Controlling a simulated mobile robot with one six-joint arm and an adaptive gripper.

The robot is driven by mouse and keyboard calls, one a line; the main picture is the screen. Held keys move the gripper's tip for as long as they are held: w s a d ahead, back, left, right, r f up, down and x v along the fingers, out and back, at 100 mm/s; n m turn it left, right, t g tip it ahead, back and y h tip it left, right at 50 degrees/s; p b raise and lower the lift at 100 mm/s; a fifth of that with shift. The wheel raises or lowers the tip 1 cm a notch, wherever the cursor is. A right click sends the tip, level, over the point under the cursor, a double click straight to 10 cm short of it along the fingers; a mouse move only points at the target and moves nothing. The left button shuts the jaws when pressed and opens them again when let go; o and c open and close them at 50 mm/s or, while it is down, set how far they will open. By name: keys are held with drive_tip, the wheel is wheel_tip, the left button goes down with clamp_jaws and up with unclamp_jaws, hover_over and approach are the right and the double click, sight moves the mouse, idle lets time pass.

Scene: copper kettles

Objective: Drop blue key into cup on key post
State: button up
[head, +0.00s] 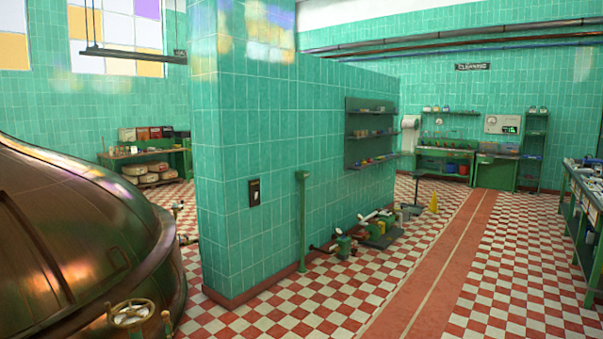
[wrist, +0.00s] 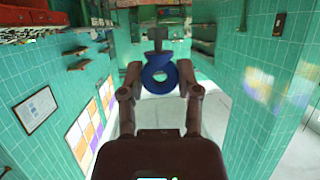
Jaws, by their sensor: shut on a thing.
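The blue key (wrist: 148,75) shows in the wrist view as a blue ring with a grey block at its far end. My gripper (wrist: 160,76) is shut on it, with one dark finger on each side of the ring. My gripper and the key are not in the head view. A thin green post (head: 303,225) stands upright on the floor beside the tiled partition in the head view. A small green cup-like top (head: 303,175) sits on it; its inside cannot be seen. I see no post under the key in the wrist view.
The tiled partition (head: 255,110) stands mid-view. Pumps and pipes (head: 375,232) lie along its foot. A green bench (head: 585,205) is at right. The checkered floor between is mostly open.

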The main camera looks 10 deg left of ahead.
wheel_tip(320, 180, up, 8)
drive_tip(key=p, duration=0.7)
